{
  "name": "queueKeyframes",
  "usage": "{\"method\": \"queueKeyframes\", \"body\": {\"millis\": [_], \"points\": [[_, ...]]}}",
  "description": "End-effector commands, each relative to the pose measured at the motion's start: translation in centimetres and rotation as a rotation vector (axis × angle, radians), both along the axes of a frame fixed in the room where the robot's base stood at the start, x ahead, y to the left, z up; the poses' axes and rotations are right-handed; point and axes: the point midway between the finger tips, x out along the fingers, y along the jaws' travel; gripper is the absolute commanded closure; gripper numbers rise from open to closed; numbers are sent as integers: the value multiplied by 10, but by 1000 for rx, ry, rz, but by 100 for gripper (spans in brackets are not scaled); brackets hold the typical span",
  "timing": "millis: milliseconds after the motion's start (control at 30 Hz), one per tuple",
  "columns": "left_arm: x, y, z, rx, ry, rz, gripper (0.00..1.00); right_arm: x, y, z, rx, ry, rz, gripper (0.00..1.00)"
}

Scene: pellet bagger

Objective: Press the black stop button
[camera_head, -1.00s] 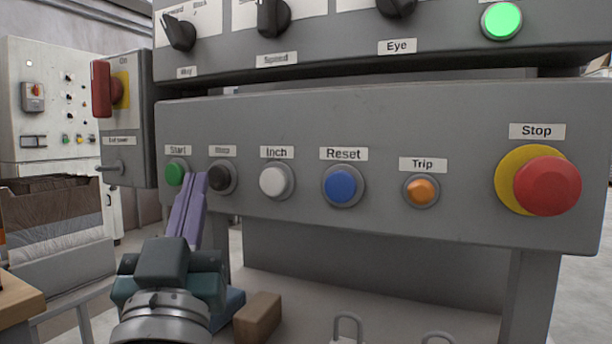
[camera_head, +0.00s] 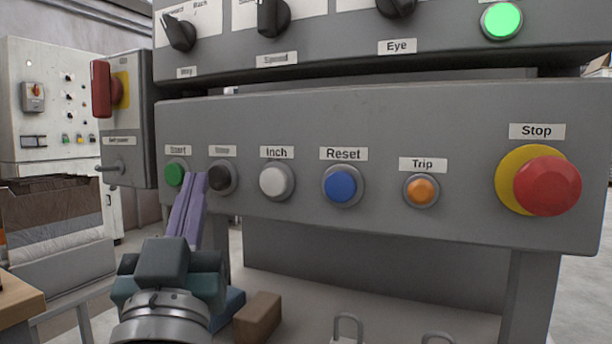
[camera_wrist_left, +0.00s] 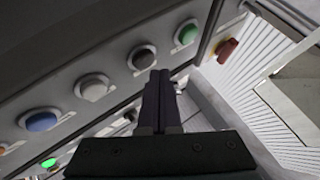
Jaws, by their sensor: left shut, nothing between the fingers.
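The black stop button (camera_head: 219,178) is a dark round button in a grey ring under a small label, between the green Start button (camera_head: 175,173) and the white Inch button (camera_head: 274,181). My left gripper (camera_head: 197,178) is shut and empty. Its purple fingers point up at the panel and overlap the left edge of the black button in the head view. In the left wrist view the fingertips (camera_wrist_left: 158,74) appear just below the black button (camera_wrist_left: 142,58), which is fully uncovered there. I cannot tell whether they touch. My right gripper is not in view.
To the right on the panel (camera_head: 400,125) are a blue Reset button (camera_head: 343,185), an orange Trip button (camera_head: 421,191) and a large red Stop mushroom button (camera_head: 546,186) on yellow. A red switch handle (camera_head: 101,89) juts out at left. A brown block (camera_head: 258,318) lies below.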

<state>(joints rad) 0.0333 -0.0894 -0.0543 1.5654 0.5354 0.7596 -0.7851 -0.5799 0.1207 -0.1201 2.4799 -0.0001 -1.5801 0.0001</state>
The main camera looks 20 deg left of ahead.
Motion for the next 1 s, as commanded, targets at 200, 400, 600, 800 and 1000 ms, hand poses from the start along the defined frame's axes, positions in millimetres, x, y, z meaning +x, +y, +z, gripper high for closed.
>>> {"method": "queueKeyframes", "body": {"millis": [200,400,600,800,1000], "points": [[6,0,-1,-1,1,-1,100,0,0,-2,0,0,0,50],[9,-1,0,-1,-1,0,100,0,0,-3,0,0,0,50],[9,-1,0,-1,0,-1,100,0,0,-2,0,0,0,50],[11,-1,0,0,0,0,100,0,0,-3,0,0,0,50],[13,-1,-1,0,1,0,100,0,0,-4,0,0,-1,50]]}}
